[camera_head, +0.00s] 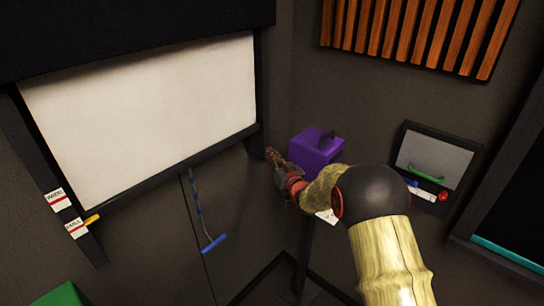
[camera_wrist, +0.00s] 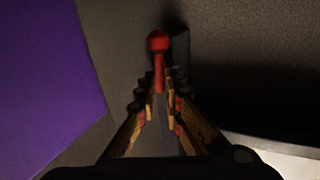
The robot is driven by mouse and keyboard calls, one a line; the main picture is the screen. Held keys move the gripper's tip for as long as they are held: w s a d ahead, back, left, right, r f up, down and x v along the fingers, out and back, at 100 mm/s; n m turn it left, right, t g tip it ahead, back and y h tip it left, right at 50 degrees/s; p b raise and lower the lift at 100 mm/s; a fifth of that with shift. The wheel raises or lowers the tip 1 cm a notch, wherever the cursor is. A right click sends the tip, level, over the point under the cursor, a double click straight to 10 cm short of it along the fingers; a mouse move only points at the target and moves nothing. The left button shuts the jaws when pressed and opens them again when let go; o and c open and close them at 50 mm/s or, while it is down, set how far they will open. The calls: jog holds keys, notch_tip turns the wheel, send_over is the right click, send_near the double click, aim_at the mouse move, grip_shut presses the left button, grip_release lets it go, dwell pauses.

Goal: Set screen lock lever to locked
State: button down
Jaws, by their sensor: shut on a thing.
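A red lever with a round knob (camera_wrist: 158,42) shows in the wrist view, its stem between the fingers of my gripper (camera_wrist: 160,92). My gripper is shut on the stem, with the knob beyond the fingertips. I take this for the screen lock lever, but no label shows beside it. In the head view my gripper (camera_head: 271,155) is at the lower right edge of the white screen (camera_head: 150,110), and it hides the lever. I cannot tell which position the lever is in.
A purple box (camera_head: 312,143) stands right beside my gripper. A blue pull handle (camera_head: 214,243) hangs below the screen. A grey panel (camera_head: 436,160) with a green handle and a red knob (camera_head: 443,196) is at right.

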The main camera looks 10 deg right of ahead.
jog(key=shift+r+p, duration=0.1)
jog(key=shift+p, duration=0.2)
dwell(0.4)
jog(key=m+g+p, duration=0.1)
jog(key=m+p, duration=0.1)
jog(key=p, duration=0.3)
jog(key=r+m+g+p, duration=0.1)
jog(key=m+g+p, duration=0.1)
jog(key=p, duration=0.4)
jog(key=a+r+m+g+y+p, duration=0.1)
jog(key=m+p, duration=0.3)
jog(key=p, duration=0.1)
jog(key=shift+s+r, duration=0.2)
jog(key=shift+s, duration=0.15)
jog(key=m+p, duration=0.1)
jog(key=p, duration=0.3)
jog(key=m+g+y+p, duration=0.1)
jog(key=p, duration=0.2)
jog(key=shift+r+m+p, duration=0.3)
jog(key=shift+p, duration=0.1)
jog(key=m+g+y+p, duration=0.1)
jog(key=p, duration=0.2)
jog(key=shift+d, duration=0.1)
jog(key=shift+m+p, duration=0.3)
jog(key=shift+p, duration=0.25)
jog(key=c, duration=1.9)
grip_release()
jog(key=shift+w, duration=0.1)
